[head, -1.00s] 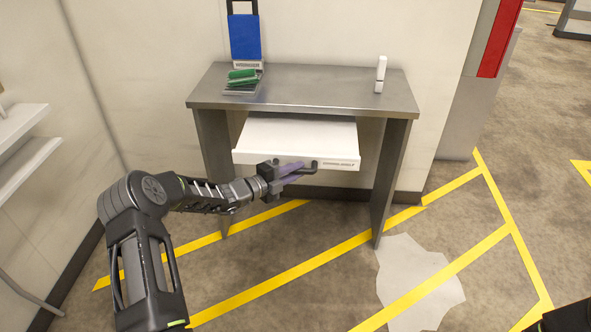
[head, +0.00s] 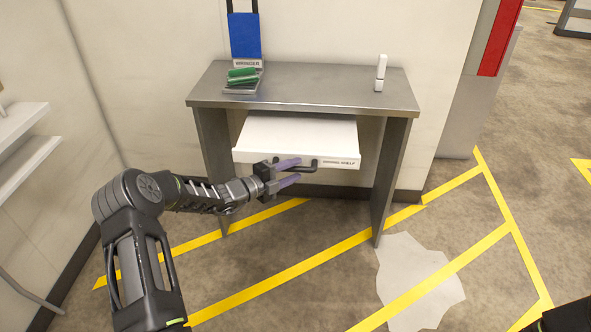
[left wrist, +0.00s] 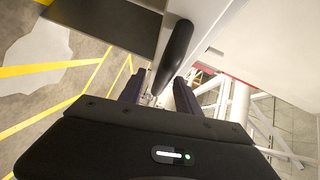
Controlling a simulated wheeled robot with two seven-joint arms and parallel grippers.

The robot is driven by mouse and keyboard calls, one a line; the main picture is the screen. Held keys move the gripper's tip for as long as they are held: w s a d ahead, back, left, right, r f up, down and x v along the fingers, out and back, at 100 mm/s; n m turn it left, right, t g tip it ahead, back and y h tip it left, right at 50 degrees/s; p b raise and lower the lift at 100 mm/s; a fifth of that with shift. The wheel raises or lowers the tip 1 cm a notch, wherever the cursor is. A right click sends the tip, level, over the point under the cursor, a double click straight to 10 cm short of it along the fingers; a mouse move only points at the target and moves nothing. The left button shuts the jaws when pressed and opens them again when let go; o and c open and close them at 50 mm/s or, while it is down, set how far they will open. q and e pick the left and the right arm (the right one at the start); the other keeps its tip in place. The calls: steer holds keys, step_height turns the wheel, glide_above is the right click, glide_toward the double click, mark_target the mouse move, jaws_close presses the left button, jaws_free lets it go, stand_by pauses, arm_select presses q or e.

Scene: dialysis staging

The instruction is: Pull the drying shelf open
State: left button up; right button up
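The white drying shelf (head: 300,135) extends out from under the metal table's top, its label on the front face. Its black bar handle (head: 310,169) sits on that front. My left gripper (head: 289,172) is open at the handle's left end, one finger above the bar and one below it. In the left wrist view, the handle (left wrist: 175,55) lies between the two spread fingers (left wrist: 158,92). Contact with the fingers cannot be told.
The metal table (head: 330,88) holds green items on a small tray (head: 242,78) and a white upright object (head: 380,73). A blue board (head: 245,37) stands behind. White wall shelves (head: 28,150) are at the left.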

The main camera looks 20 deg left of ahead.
arm_select(q)
steer(key=f+v, duration=0.1)
steer(key=v, duration=0.5)
steer(key=shift+s+r, duration=0.3)
steer(key=shift+r, duration=0.25)
steer(key=shift+a, duration=0.15)
